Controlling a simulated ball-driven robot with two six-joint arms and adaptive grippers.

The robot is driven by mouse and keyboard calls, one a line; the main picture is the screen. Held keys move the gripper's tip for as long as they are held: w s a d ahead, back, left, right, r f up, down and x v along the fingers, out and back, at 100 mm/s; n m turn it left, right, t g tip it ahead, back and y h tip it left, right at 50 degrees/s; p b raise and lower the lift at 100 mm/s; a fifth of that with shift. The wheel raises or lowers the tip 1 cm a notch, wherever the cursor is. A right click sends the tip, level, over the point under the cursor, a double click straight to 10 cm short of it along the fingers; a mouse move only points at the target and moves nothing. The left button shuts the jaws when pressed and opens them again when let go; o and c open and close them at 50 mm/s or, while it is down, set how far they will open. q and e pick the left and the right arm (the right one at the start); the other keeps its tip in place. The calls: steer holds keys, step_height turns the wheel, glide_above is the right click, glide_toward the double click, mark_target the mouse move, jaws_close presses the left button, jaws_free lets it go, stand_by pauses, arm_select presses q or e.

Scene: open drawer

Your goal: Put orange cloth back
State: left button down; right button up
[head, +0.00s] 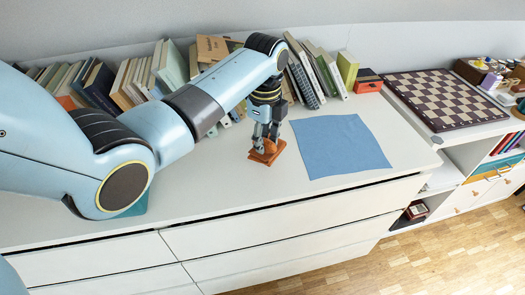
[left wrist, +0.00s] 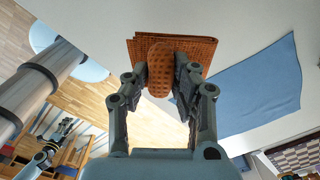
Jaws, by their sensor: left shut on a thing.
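The orange cloth (head: 268,152) is a small folded piece with a waffle-like texture, held low over the white dresser top (head: 225,178), left of the blue sheet. My left gripper (head: 266,142) points down and is shut on it. In the left wrist view the cloth (left wrist: 200,47) bulges up between the two fingers. I cannot tell whether its lower edge touches the top. A flat blue sheet (head: 340,146) lies on the dresser; it also shows in the left wrist view (left wrist: 250,90). My right gripper (left wrist: 62,127) seems to show small at the lower left there; its jaws are unclear.
A row of books (head: 125,80) stands along the back. A chessboard (head: 443,98) lies on the shelf unit at right. The dresser's front drawers (head: 270,235) look shut. The dresser top's front strip is clear.

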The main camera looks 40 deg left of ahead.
arm_select(q)
steer(key=shift+w+a+f, duration=0.1)
steer(key=shift+a+f, duration=0.1)
steer(key=shift+a, duration=0.15)
steer(key=shift+a+f, duration=0.1)
steer(key=shift+f, duration=1.95)
steer(key=shift+f, duration=0.1)
steer(key=c, duration=1.1)
jaws_free()
step_height(320, 180, up, 12)
steer(key=shift+r+p, duration=0.15)
steer(key=shift+p, duration=0.25)
